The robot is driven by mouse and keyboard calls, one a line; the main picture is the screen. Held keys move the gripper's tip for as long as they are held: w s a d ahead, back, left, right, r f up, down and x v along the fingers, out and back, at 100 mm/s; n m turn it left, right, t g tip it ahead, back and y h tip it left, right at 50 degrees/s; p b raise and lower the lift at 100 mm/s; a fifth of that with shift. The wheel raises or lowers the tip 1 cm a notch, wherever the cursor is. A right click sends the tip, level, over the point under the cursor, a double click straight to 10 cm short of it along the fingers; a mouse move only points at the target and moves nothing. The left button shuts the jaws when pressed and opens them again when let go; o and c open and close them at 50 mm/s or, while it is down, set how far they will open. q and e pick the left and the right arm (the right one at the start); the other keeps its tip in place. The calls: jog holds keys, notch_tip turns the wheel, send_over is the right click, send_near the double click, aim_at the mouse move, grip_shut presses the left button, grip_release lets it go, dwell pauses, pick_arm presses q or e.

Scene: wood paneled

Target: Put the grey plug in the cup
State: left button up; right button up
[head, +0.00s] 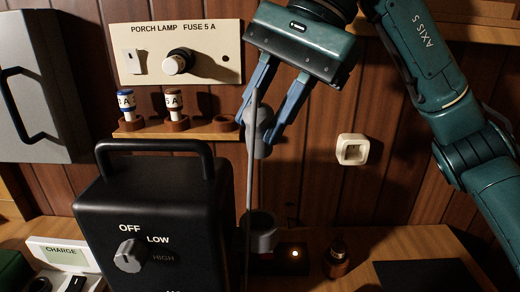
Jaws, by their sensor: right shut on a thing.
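My right gripper (258,131) comes down from the top with its blue fingers shut on the grey plug (263,120). The plug is held in the air, to the right of the small wooden shelf. A dark grey cup-like cylinder (262,232) stands below it, on or at a black base with a small lit lamp. The plug is well above this cylinder and apart from it. A thin upright grey rod partly hides the plug, the fingers and the cylinder. My left gripper is not in view.
A black box with a handle (155,225) fills the front left, beside the grey rod (249,190). The shelf (190,132) holds two banded fuses in brown holders and an empty brown holder (224,123). A small brown bottle (337,258) stands right of the lamp (295,254).

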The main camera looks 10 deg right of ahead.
jog(key=o, duration=1.1)
jog(key=shift+c, duration=0.2)
jog(key=p+v, duration=0.2)
jog(key=v, duration=1.1)
jog(key=shift+r, duration=0.15)
jog(key=shift+s, duration=0.1)
